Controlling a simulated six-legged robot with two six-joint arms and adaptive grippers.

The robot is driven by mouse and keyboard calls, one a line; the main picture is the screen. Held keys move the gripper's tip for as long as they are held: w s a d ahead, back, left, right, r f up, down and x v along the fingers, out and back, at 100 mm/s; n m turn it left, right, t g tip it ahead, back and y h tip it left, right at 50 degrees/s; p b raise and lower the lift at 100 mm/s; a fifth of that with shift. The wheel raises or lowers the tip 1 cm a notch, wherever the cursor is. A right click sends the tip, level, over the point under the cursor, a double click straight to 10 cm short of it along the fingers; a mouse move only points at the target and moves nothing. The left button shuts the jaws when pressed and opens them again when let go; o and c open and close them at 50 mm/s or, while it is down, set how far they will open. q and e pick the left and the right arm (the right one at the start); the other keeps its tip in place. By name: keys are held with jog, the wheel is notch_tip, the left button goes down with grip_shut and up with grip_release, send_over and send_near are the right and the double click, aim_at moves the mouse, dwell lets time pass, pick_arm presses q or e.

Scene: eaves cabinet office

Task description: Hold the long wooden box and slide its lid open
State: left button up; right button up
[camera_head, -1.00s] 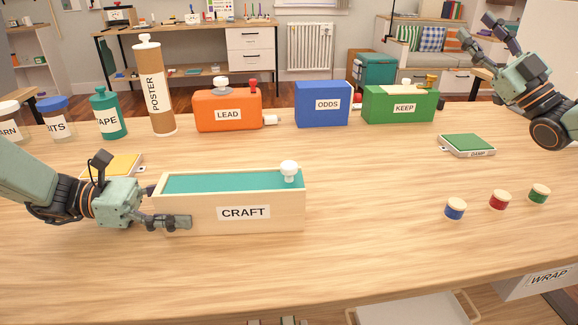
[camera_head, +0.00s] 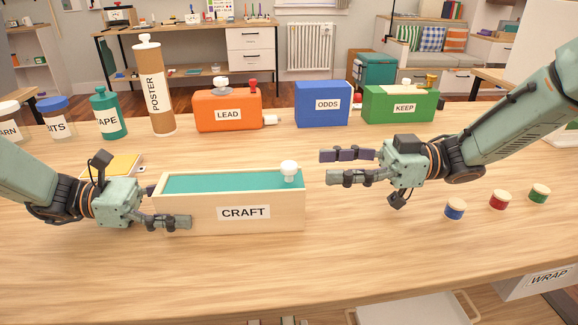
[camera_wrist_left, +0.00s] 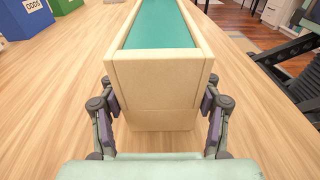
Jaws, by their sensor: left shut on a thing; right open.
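The long wooden box (camera_head: 180,215) labelled CRAFT stands on the table at the centre left. Its teal lid (camera_head: 225,182) lies in the top between the side walls, with a white knob (camera_head: 289,169) at the right end. My left gripper (camera_head: 165,205) is shut on the left end of the box; the left wrist view shows the fingers on both sides of the box end (camera_wrist_left: 160,90). My right gripper (camera_head: 348,167) is open and empty to the right of the box, its fingers pointing left towards the knob, apart from it.
Orange LEAD (camera_head: 228,100), blue ODDS (camera_head: 322,90) and green KEEP (camera_head: 398,91) containers stand behind. Blue (camera_head: 455,210), red (camera_head: 500,200) and green (camera_head: 539,194) small pots stand at the right. A yellow-topped pad (camera_head: 115,165) lies behind my left gripper. The table front is clear.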

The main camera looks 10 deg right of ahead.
aim_at(289, 164)
jog(key=a, duration=0.8)
jog(key=shift+w+a, duration=0.1)
jog(key=shift+w, duration=0.1)
grip_shut()
dwell(0.5)
